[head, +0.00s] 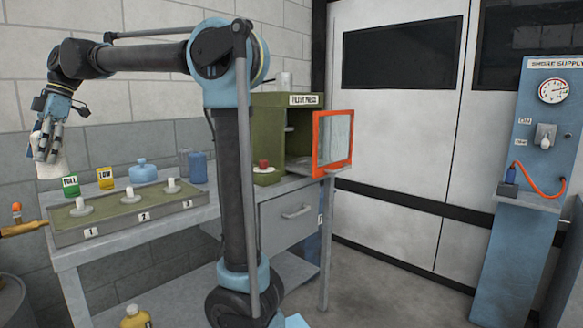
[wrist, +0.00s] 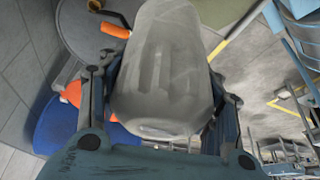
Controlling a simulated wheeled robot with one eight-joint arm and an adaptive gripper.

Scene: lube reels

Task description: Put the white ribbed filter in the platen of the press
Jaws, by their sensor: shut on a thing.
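My gripper (head: 46,154) is at the far left of the head view, raised above the left end of the bench. It is shut on the white ribbed filter (head: 50,164), which shows behind and below the fingers. In the wrist view the filter (wrist: 165,65) is a large pale cylinder with ribs, between both fingers. The green filter press (head: 299,112) stands at the right end of the bench, far from my gripper. Its orange-framed door (head: 333,143) is swung open to the right. The press inside is partly visible; I cannot make out the platen clearly.
The bench holds a tray (head: 120,222) with several numbered posts, a green can (head: 70,187), a yellow can (head: 105,179) and blue containers (head: 143,171). A red knob (head: 264,164) sits before the press. A blue supply stand (head: 535,150) is at right. My arm crosses the middle.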

